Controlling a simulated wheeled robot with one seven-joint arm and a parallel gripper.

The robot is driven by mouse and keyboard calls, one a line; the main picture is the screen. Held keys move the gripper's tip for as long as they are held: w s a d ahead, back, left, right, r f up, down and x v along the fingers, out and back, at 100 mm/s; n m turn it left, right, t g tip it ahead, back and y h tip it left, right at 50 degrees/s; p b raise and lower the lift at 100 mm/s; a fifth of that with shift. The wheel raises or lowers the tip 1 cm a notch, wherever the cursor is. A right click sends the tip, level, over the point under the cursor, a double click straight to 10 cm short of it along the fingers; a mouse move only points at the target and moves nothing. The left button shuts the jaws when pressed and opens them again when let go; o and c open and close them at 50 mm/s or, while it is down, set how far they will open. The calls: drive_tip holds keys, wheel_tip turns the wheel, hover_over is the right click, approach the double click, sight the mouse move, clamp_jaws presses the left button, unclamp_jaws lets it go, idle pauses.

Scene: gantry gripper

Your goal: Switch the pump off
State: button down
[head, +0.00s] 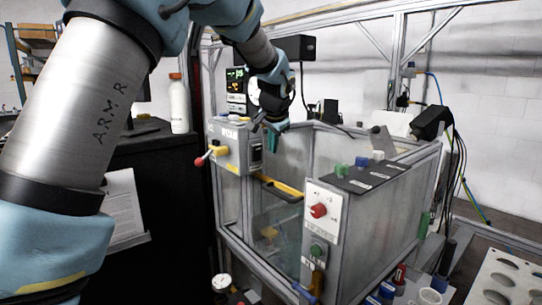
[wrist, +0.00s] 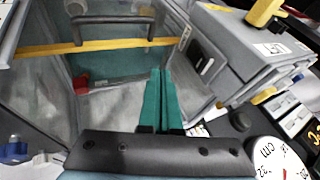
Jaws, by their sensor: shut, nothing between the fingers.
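No label I can read names the pump switch. A grey control box (head: 230,140) stands at the top left of the machine, with a dark framed switch (head: 256,152) on one face and a yellow lever with a red knob (head: 199,162). The switch also shows in the wrist view (wrist: 207,66), right of my fingers; its position is unclear. A front panel holds a red knob (head: 318,210) and a green knob (head: 317,251). My gripper (head: 273,142) is shut and empty, its teal fingers (wrist: 158,85) pointing down beside the box, apart from the switch.
A yellow bar (head: 280,189) with a dark handle (wrist: 115,19) crosses the clear enclosure below my gripper. Metal frame posts surround it. Small coloured blocks (head: 361,162) sit on the dark top panel at the right. A round gauge (wrist: 280,158) shows at the wrist view's lower right.

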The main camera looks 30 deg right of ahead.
drive_tip(key=v, duration=0.3)
drive_tip(key=s+b+v, duration=0.1)
drive_tip(key=shift+s, duration=0.15)
idle(0.4)
drive_tip(key=w+a+f+n+g+y, duration=0.1)
drive_tip(key=a+f+n, duration=0.3)
drive_tip(key=a, duration=0.8)
drive_tip(key=a+f+n+g+y, duration=0.1)
drive_tip(key=a+f+n, duration=0.1)
drive_tip(key=a+f, duration=0.65)
drive_tip(key=s+a+f+n+g, duration=0.1)
drive_tip(key=s+a+f+n, duration=0.2)
drive_tip(key=s+a, duration=0.4)
drive_tip(key=s+a+f+n+g, duration=0.1)
drive_tip(key=s+a+f+n, duration=0.3)
drive_tip(key=a, duration=1.1)
drive_tip(key=s, duration=0.3)
drive_tip(key=shift+a+n+g+y, duration=0.3)
drive_tip(key=shift+n+g+y, duration=0.1)
drive_tip(key=shift+s, duration=0.1)
